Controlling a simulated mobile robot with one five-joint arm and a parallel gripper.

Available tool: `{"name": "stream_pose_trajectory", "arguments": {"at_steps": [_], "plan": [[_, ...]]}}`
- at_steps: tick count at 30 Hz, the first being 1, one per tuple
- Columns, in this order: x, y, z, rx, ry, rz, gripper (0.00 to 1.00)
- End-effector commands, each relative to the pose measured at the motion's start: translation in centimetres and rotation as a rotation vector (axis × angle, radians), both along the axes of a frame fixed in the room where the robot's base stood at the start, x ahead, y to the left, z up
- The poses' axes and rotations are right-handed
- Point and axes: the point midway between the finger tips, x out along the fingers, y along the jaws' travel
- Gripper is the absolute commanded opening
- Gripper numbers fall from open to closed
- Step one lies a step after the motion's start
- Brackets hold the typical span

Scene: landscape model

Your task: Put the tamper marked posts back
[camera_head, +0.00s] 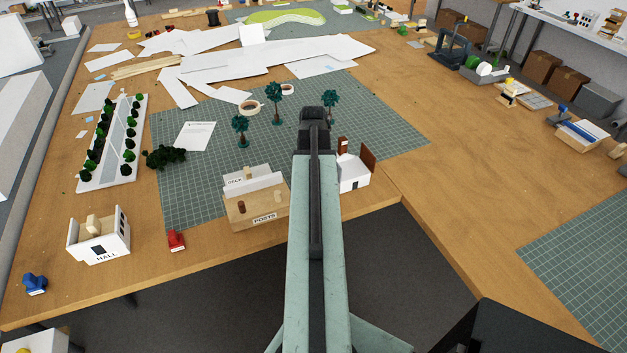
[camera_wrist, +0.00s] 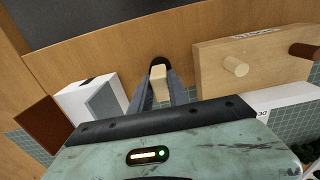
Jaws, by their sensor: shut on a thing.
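My gripper (camera_wrist: 160,82) is shut on a pale wooden piece (camera_wrist: 158,73) with a dark rounded end in the wrist view. I cannot read a mark on it. In the head view my arm hides the gripper and this piece. The wooden block labelled POSTS (camera_head: 262,211) stands at the table's front edge, left of my arm. It also shows in the wrist view (camera_wrist: 270,68), right of the gripper and apart from it. A pale peg (camera_wrist: 236,66) and a dark brown peg (camera_wrist: 304,51) stand on it.
A white piece marked DECK (camera_head: 254,186) stands behind the block. A white box (camera_head: 354,177) with a brown panel (camera_head: 369,156) stands right of my arm.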

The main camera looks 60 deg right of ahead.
Motion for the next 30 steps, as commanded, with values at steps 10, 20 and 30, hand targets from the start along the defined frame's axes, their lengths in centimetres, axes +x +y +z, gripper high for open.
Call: {"name": "stream_pose_trajectory", "arguments": {"at_steps": [10,20,30], "plan": [[0.01,0.01,-0.38,0.000,0.000,0.000,0.00],[0.01,0.00,-0.47,0.000,0.000,0.000,0.47],[0.01,0.01,0.22,0.000,0.000,0.000,0.47]]}}
